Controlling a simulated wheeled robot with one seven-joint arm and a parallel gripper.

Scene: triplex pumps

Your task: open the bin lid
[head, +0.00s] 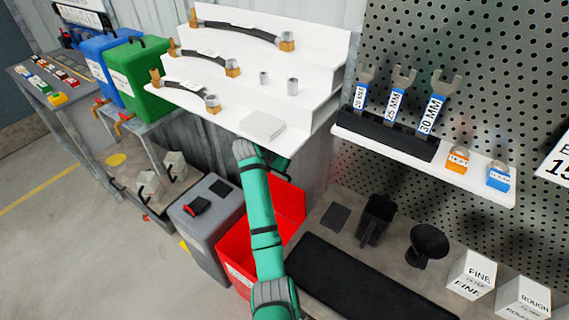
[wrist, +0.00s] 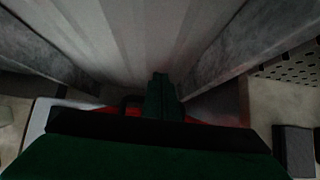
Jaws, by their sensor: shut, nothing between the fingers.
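The red bin (head: 290,207) stands on the floor below the white stepped shelf, partly hidden behind my green arm. Its front carries a white label near the bottom. A red panel rises at its back; I cannot tell if this is a raised lid or the bin's wall. In the wrist view, a strip of red (wrist: 215,120) shows beyond my gripper, with a dark curved handle-like shape (wrist: 128,101) beside the fingers. My gripper (wrist: 160,80) is shut and empty, close over the red. In the head view it is mostly hidden behind my arm, under the shelf's edge.
The white shelf (head: 265,68) with hoses overhangs the bin. A grey box (head: 213,225) stands to its left. Floor at far left is clear.

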